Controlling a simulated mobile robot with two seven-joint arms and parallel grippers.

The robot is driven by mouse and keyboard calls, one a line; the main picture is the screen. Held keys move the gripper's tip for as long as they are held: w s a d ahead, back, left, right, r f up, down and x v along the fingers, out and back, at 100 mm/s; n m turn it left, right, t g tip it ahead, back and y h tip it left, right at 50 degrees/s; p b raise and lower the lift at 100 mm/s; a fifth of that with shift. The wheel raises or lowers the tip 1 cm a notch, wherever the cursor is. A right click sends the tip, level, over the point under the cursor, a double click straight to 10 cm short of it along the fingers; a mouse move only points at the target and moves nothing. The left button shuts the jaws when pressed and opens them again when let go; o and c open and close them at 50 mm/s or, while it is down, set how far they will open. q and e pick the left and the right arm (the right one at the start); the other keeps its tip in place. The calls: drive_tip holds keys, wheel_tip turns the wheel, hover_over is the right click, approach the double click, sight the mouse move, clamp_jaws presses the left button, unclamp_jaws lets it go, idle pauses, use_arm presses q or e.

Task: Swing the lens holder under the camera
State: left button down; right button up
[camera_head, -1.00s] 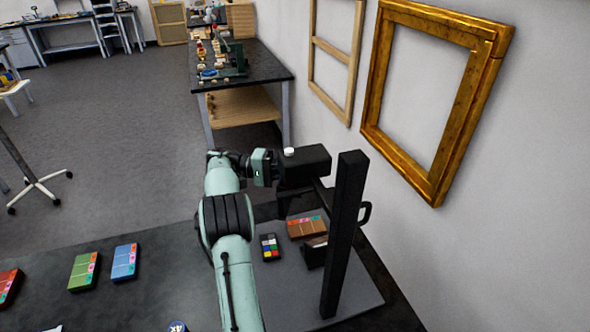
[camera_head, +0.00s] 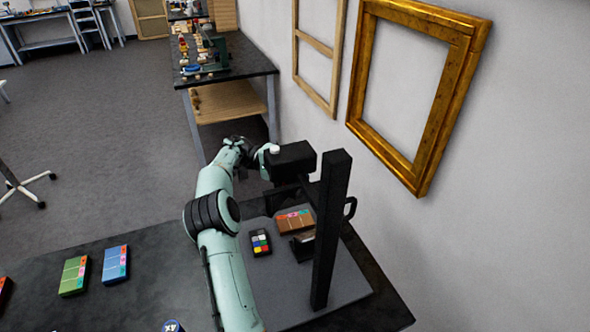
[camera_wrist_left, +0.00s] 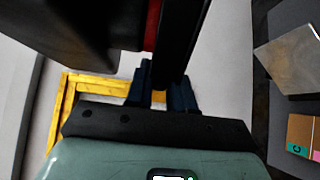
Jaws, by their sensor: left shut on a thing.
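The camera (camera_head: 290,160) is a black box with a white knob on a black upright post (camera_head: 331,230). My left gripper (camera_head: 262,162) is at the camera's left side, partly hidden behind it and my own arm. In the left wrist view my left gripper (camera_wrist_left: 162,85) has its dark fingers closed around a black bar (camera_wrist_left: 178,42), which seems to be part of the lens holder. The rest of the holder is hidden. A large black body, probably the camera (camera_wrist_left: 60,35), fills the upper left there. My right gripper is not in view.
Green (camera_head: 73,276) and blue (camera_head: 116,264) boxes lie on the dark table at left. A gilt frame (camera_head: 440,125) hangs on the wall.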

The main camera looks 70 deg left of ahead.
use_arm(q)
drive_tip(key=shift+w, duration=0.15)
drive_tip(key=c, duration=1.3)
unclamp_jaws()
drive_tip(key=shift+o, duration=1.4)
drive_tip(key=shift+w, duration=0.25)
drive_tip(key=shift+s, duration=0.2)
drive_tip(key=shift+s+a+f, duration=0.1)
drive_tip(key=shift+a, duration=0.05)
